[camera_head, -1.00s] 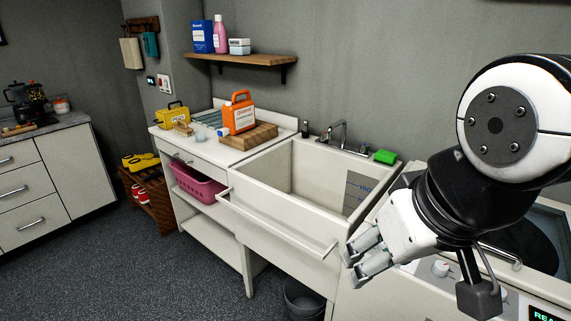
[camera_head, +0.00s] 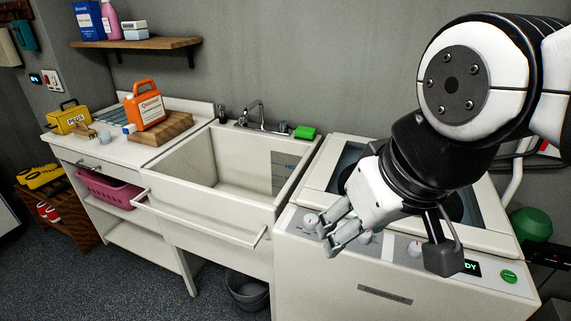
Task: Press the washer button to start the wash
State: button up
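The washer (camera_head: 345,296) is a white top-loading machine at the lower right, with a lid partly hidden behind my arm. Its front panel has white knobs (camera_head: 310,222), a dark display (camera_head: 472,268) showing green letters ending in "DY", and a round green button (camera_head: 509,277) at the right end. My gripper (camera_head: 327,238) is over the left part of the panel, well left of the green button. Its two fingers point down and left with a gap between them, and nothing shows between them.
A white sink (camera_head: 210,180) with a front rail adjoins the washer's left side. A green sponge (camera_head: 305,132) lies at the sink's back corner. A counter (camera_head: 85,152) holds an orange jug (camera_head: 146,108). A grey bin (camera_head: 247,290) stands below the sink. A green round object (camera_head: 531,225) is right of the washer.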

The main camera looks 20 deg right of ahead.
aim_at(508, 276)
jog(key=z, duration=0.75)
jog(key=k+l+z, duration=0.1)
jog(key=z, duration=0.2)
jog(key=l+z, duration=0.15)
jog(key=z, duration=0.15)
jog(key=j+z, duration=0.2)
jog(key=i+j, duration=0.05)
jog(key=j, duration=0.05)
